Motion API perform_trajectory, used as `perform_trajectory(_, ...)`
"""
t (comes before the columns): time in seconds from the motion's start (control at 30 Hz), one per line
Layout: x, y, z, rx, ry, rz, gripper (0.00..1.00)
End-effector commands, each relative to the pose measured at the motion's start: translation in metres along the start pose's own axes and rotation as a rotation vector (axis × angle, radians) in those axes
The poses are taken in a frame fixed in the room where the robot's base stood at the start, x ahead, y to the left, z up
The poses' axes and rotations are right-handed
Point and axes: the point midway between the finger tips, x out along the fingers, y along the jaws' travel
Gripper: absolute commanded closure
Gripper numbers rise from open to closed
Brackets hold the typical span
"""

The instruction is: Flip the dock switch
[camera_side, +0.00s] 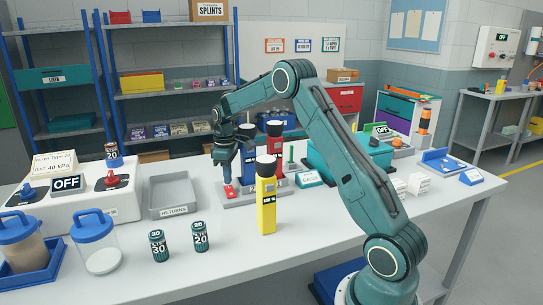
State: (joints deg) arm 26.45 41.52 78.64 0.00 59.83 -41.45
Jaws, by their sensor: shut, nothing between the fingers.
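A grey dock (244,199) stands mid-table with tall blocks with black caps in it, a red block (274,150) among them. A small red part (229,192), which looks like a switch, is at its left end. My gripper (228,184) points down, shut and empty, right at or just above this red part. I cannot tell whether they touch or which way the switch is set. A yellow block with a black cap (266,200) stands upright in front of the dock.
Two dark cans (200,237) and lidded jars (100,253) stand front left. A teal case (340,152) stands right.

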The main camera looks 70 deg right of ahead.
Motion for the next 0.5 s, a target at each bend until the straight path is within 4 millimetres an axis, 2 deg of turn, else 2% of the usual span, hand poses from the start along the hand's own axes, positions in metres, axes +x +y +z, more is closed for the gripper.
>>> perform_trajectory(0.5, 0.0052, 0.0001, -0.0001, 0.0, 0.0, 0.0, 1.0)
